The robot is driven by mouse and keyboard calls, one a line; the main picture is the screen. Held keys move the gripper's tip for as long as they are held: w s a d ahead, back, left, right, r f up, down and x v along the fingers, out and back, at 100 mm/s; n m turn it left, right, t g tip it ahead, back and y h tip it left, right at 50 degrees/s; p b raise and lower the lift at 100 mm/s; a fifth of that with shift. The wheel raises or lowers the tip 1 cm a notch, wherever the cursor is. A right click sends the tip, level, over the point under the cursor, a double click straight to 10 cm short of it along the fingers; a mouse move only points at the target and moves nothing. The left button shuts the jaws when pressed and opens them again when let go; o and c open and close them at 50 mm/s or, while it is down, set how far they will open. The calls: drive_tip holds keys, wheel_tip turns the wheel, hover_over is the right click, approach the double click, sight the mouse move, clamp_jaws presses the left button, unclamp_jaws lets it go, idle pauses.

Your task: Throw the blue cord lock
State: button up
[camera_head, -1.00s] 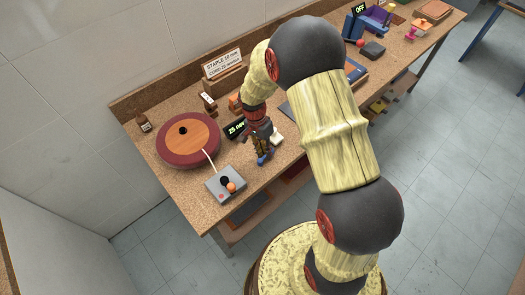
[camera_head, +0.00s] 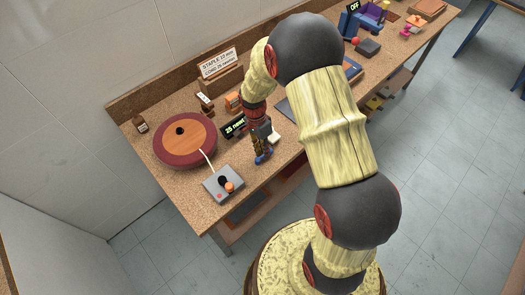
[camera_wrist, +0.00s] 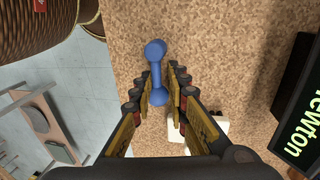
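The blue cord lock (camera_wrist: 155,70) is a small lever with rounded ends in the wrist view. Its near end sits between the fingertips of my gripper (camera_wrist: 160,82), and its far end reaches past them. Narrow gaps seem to show beside its shaft, so the gripper looks partly open around it; contact at the near end is unclear. In the head view, the blue cord lock (camera_head: 263,158) shows low at the tip of my gripper (camera_head: 262,147), near the bench's front edge. My arm and fingers hide part of it.
A display (camera_head: 233,126) reading about 25 newton stands left of my gripper. A grey box (camera_head: 223,185) with black and orange knobs sits at the front left. A round red-brown disc (camera_head: 184,138) lies behind it. A sign (camera_head: 219,65) stands at the back. A white piece (camera_wrist: 212,128) lies nearby.

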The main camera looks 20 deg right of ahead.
drive_tip(key=shift+o, duration=1.2)
drive_tip(key=shift+s+d+r, duration=0.1)
drive_tip(key=shift+d+r, duration=0.05)
drive_tip(key=shift+d, duration=0.3)
drive_tip(key=o, duration=0.4)
drive_tip(key=shift+a, duration=0.15)
drive_tip(key=shift+a, duration=0.1)
drive_tip(key=r, duration=0.3)
drive_tip(key=w+r, duration=0.1)
drive_tip(key=r, duration=0.3)
drive_tip(key=w+r, duration=0.1)
drive_tip(key=r, duration=0.3)
drive_tip(key=shift+w+a+r, duration=0.1)
drive_tip(key=shift+a+r, duration=0.15)
drive_tip(key=shift+a, duration=0.1)
